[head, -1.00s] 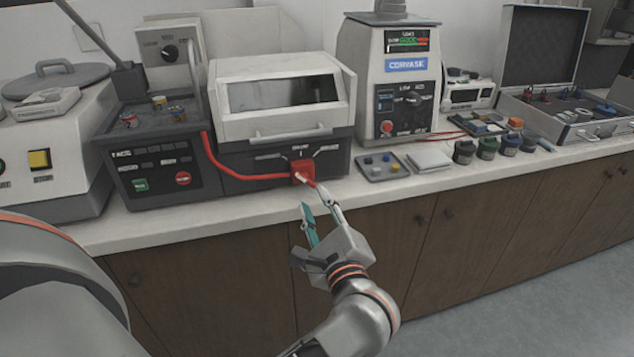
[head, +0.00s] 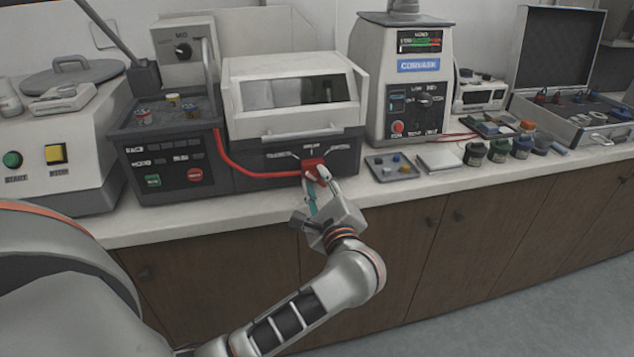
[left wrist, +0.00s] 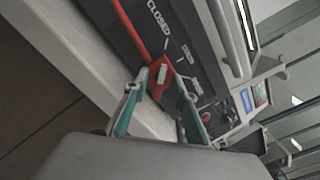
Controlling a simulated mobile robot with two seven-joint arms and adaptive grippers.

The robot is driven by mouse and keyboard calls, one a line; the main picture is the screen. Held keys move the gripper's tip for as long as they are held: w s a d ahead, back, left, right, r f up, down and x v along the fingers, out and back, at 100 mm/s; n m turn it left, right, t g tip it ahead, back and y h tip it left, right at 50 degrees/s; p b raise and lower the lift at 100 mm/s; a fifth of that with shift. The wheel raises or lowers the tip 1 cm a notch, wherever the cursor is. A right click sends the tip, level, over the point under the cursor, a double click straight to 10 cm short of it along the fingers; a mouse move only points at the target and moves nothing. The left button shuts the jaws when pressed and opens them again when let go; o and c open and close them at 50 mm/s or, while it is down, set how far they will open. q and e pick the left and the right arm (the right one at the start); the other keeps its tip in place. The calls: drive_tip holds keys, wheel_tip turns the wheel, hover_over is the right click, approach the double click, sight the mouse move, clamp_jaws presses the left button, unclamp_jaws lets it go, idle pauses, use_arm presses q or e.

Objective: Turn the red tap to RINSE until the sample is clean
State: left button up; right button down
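The red tap (head: 313,165) sits on the dark front of the white-hooded machine (head: 290,125), below its handle; a red hose runs to it from the left. It also shows in the left wrist view (left wrist: 158,78), with a white mark on its face and the label CLOSED nearby. The other labels are too small to read surely. My left gripper (head: 317,180) is at the tap. In the left wrist view its teal fingers (left wrist: 155,92) stand apart, one on each side of the tap; I cannot tell whether they touch it. No sample can be made out. My right gripper is not in view.
A control box (head: 167,160) with green and red buttons stands left of the machine. A tray of small parts (head: 393,168), a white pad (head: 440,158) and several dark jars lie to the right. The counter's front edge (head: 235,222) runs below the tap; the floor is free.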

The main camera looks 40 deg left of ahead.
use_arm(q)
clamp_jaws()
